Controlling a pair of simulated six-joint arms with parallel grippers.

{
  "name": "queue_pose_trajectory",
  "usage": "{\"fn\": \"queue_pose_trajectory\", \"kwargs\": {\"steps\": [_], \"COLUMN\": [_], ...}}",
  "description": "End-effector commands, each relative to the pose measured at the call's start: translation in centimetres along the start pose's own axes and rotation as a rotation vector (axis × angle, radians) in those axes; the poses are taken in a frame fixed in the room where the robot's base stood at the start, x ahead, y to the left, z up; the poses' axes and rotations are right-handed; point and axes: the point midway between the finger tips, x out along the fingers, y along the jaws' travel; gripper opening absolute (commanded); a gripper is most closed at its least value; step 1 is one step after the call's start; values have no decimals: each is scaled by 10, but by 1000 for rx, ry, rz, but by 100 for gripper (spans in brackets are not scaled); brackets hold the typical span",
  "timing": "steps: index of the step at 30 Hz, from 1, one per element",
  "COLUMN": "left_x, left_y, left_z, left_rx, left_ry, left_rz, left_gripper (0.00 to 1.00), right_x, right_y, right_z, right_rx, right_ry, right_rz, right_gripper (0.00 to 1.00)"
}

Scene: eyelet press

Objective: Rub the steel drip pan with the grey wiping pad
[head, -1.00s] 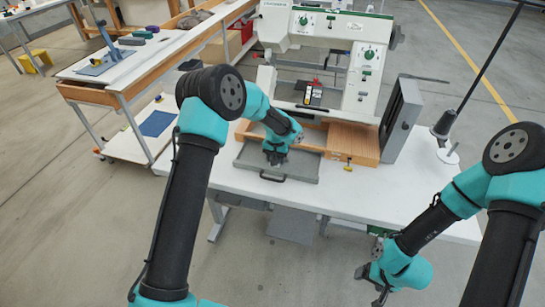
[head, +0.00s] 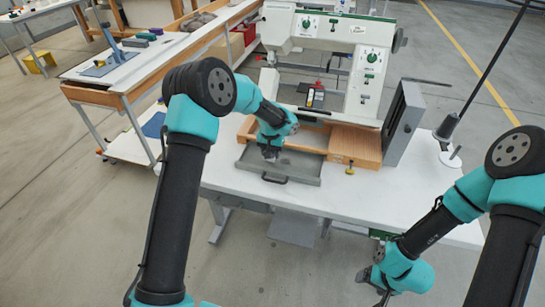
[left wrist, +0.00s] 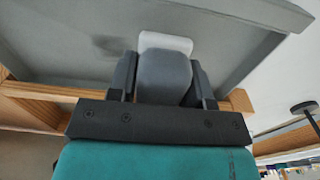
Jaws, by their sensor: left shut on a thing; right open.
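The steel drip pan (head: 306,172) is a shallow grey tray with a dark front handle, at the front of the press on the white table. My left gripper (head: 270,156) points down into the pan. In the left wrist view my left gripper (left wrist: 164,85) is shut on the grey wiping pad (left wrist: 164,72), which has a pale lower edge against the pan floor (left wrist: 60,38). A dark smudge (left wrist: 112,46) shows on the floor left of the pad. In the head view the pad is mostly hidden. My right gripper (head: 368,284) is open and empty, beyond the table's front edge.
The white press (head: 370,75) stands behind the pan. A wooden block (head: 355,147) and grey panel (head: 403,120) stand to its right, with a small yellow-topped piece (head: 350,168) nearby. A thread stand (head: 447,130) is farther right. The table's front right (head: 390,190) is clear.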

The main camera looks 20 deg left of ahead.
Motion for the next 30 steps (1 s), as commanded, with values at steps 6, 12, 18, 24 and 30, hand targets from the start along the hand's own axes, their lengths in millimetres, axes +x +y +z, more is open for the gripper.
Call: {"fn": "queue_pose_trajectory", "kwargs": {"steps": [6, 12, 18, 24, 30], "left_x": [-21, -37, -42, -42, -42], "left_y": [-3, -5, -5, -5, -5], "left_z": [0, 1, 1, 1, 1], "left_rx": [-6, -7, -8, -8, -9], "left_ry": [2, 2, 0, 0, 0], "left_rz": [1, 0, 0, 0, 0], "left_gripper": [11, 11, 11, 11, 11], "right_x": [0, 0, 0, 0, 0], "right_y": [0, 0, 0, 0, 0], "right_z": [0, 0, 0, 0, 0], "right_rx": [0, 0, 0, 0, 0], "right_ry": [0, 0, 0, 0, 0], "right_rz": [0, 0, 0, 0, 0], "right_gripper": [77, 77, 77, 77, 77]}}
